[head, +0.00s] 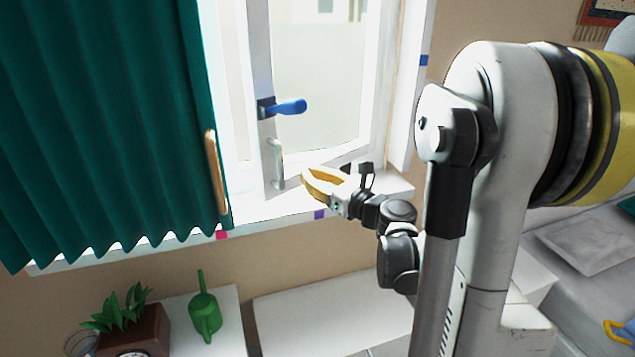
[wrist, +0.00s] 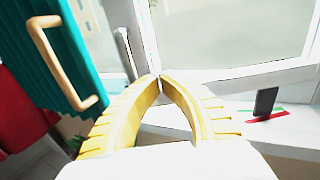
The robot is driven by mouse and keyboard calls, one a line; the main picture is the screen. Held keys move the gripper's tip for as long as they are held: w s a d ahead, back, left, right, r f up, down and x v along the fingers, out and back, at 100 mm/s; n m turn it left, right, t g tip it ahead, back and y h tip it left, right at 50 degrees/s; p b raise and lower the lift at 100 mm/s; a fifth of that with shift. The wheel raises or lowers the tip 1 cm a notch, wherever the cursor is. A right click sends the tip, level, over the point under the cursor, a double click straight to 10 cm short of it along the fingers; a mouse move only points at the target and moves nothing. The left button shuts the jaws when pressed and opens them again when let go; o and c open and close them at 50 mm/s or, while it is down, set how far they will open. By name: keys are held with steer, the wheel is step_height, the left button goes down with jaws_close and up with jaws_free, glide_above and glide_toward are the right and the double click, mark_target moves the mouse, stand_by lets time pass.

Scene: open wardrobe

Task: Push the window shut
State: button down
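The window sash (head: 258,60) has a white frame with a blue lever (head: 290,106) and a pale vertical grab handle (head: 276,163) on its left stile. The sash stands swung into the room over the white sill (head: 270,208), its free edge at the left. My gripper (head: 304,178) has yellow fingers and is just right of the grab handle, on the room side, low near the sill. In the wrist view its fingertips (wrist: 160,78) come together with nothing between them. The sash's lower rail (wrist: 230,75) is beyond the fingers; contact cannot be told.
A green curtain (head: 110,110) with a wooden handle (head: 215,170) hangs at the left. A small black block (wrist: 265,101) by red and green marks is on the sill at the right. A plant box (head: 135,335) and green watering can (head: 205,312) stand below.

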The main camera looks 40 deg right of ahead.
mark_target(286, 160)
steer(key=w, duration=0.2)
steer(key=w+b, duration=0.1)
steer(key=w, duration=0.2)
steer(key=w+a, duration=0.1)
steer(key=w, duration=0.1)
steer(key=shift+w+b, duration=0.3)
steer(key=shift+b, duration=0.05)
steer(key=shift+w, duration=0.1)
steer(key=w, duration=1.2)
steer(key=shift+w+a, duration=0.3)
steer(key=shift+a, duration=0.05)
steer(key=shift+s, duration=0.1)
